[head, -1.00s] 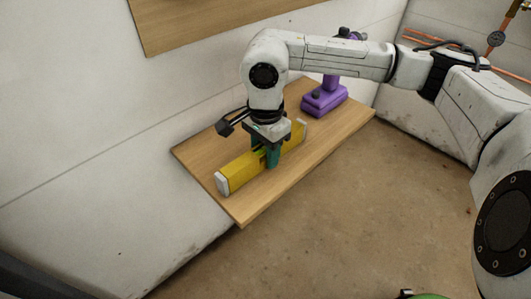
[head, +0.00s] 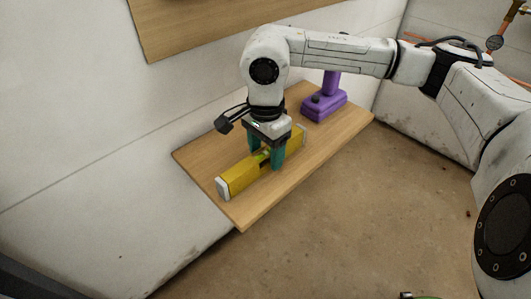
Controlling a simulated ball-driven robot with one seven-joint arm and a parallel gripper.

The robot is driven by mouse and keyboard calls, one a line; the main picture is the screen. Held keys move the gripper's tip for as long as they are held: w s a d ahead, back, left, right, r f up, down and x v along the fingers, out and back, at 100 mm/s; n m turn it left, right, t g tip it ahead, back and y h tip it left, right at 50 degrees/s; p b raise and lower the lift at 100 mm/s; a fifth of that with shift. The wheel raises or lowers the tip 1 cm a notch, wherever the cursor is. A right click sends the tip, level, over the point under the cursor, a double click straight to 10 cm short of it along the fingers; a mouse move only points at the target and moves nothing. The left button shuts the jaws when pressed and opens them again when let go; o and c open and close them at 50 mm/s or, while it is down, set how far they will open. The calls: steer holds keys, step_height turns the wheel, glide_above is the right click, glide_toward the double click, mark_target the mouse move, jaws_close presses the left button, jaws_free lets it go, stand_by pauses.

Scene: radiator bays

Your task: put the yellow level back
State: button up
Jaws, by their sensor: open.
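The yellow level (head: 240,173) lies along the wooden wall shelf (head: 243,213), with pale end caps and a greenish vial window near its middle. My gripper (head: 267,162) points down over the middle of the level. Its teal fingers are open, one on each side of the level. Whether a finger touches the level I cannot tell. The palm hides part of the level's far half.
A purple tool (head: 323,106), likely a drill, stands on the far end of the shelf. Another wooden board (head: 200,22) is on the wall above. Pipes (head: 494,42) run at the upper right. The concrete floor (head: 350,210) in front is clear.

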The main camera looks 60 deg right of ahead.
mark_target(265, 150)
step_height(265, 150, up, 10)
steer(key=p, duration=0.3)
steer(key=shift+r, duration=0.1)
stand_by(0.5)
